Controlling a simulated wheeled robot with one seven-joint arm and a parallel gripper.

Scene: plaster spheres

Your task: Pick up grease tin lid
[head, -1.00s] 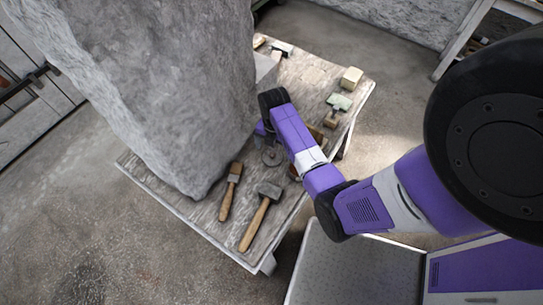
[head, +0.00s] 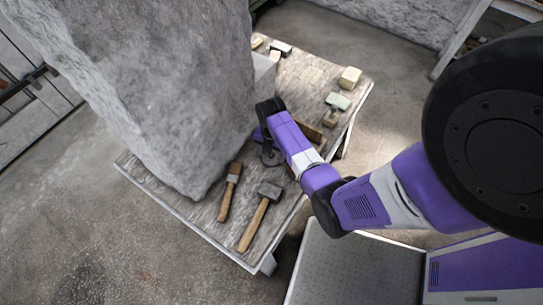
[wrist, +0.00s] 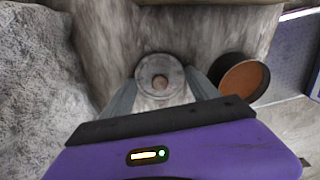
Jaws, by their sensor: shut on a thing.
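The grease tin lid (wrist: 174,73) is a round grey metal disc with a small knob at its middle. In the wrist view it lies between the two grey fingers of my gripper (wrist: 160,82), which is shut on it at its sides. In the head view the lid (head: 270,158) shows small beside the stone block, partly covered by my arm. I cannot tell whether it touches the tabletop. The open tin (wrist: 243,78), dark-rimmed with orange-brown inside, stands just right of the right finger in the wrist view.
A large rough stone block (head: 150,80) stands on the wooden table (head: 180,200), close left of my gripper.

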